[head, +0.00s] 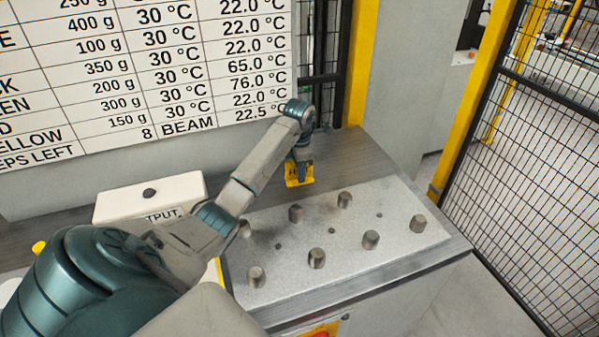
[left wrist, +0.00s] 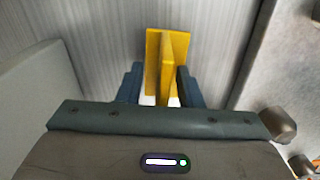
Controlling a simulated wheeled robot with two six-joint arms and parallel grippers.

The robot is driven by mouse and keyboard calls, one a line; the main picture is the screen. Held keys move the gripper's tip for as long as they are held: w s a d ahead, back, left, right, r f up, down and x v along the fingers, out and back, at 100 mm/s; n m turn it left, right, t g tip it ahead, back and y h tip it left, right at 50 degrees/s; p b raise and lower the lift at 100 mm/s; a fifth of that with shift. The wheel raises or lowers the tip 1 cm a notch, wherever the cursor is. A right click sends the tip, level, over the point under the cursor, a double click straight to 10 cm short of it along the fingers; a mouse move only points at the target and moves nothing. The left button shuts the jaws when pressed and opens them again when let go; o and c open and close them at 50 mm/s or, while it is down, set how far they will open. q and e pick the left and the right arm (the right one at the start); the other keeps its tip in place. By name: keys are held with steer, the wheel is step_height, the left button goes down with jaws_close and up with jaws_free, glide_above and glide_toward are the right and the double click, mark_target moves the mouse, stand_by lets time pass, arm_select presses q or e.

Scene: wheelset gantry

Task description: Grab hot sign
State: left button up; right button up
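The yellow hot sign (head: 293,181) stands on the grey bench top behind the metal peg plate, with part of its dark lettering visible. My left gripper (head: 303,168) reaches down over it and hides part of it. In the left wrist view, the sign (left wrist: 167,48) shows an upright fin between the two fingers of my left gripper (left wrist: 160,85). The fingers are apart, with a clear gap between the left finger and the fin. The right finger is close to the fin; I cannot tell if it touches. My right gripper is not in view.
The metal plate (head: 335,225) carries several short pegs in front of the sign. A white box (head: 148,196) marked "…TPUT" stands at left. A large printed board (head: 150,70) rises behind the bench. A mesh fence (head: 530,110) stands at right.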

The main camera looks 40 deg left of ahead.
arm_select(q)
jaws_close()
steer(key=shift+r, duration=0.1)
